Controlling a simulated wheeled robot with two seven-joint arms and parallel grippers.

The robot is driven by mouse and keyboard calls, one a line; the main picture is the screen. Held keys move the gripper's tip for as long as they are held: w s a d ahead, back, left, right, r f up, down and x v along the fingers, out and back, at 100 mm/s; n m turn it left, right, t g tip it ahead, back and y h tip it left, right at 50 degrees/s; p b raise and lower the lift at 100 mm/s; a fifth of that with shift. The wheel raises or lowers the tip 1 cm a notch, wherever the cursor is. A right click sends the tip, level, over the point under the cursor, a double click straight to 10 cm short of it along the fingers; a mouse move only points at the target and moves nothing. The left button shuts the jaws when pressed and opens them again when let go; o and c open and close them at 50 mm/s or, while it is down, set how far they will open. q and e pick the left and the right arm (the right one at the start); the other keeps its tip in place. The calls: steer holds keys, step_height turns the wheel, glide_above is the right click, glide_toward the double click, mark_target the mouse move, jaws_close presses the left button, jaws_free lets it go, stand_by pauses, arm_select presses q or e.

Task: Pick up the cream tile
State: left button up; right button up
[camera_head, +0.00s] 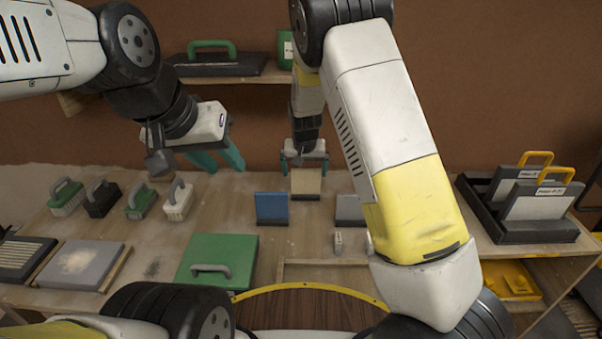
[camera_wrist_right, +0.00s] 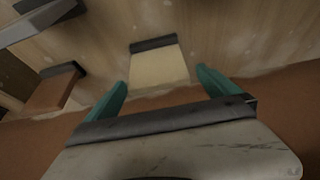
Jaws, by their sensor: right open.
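The cream tile (camera_head: 305,182) stands upright on the table in the middle of the head view. In the right wrist view the cream tile (camera_wrist_right: 158,68) has a dark strip along its far edge. My right gripper (camera_head: 305,166) is open above the tile, with its teal fingers to either side. In the right wrist view the open gripper (camera_wrist_right: 160,82) has the tile in line with the gap between its fingers, and I see no contact. My left gripper (camera_head: 217,160) is open and empty, to the left of the tile above the table.
A blue tile (camera_head: 272,208) stands left of the cream tile and a grey tile (camera_head: 349,208) right of it. A terracotta block (camera_wrist_right: 52,94) shows in the wrist view. Several handled brushes (camera_head: 139,201) stand at left. A green float (camera_head: 218,257) lies nearer.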

mark_target(306, 181)
steer(key=x, duration=0.7)
steer(key=shift+w+d+f, duration=0.1)
steer(key=shift+d+f, duration=0.1)
steer(key=shift+f, duration=0.1)
steer(key=shift+r, duration=0.1)
steer(key=c, duration=1.5)
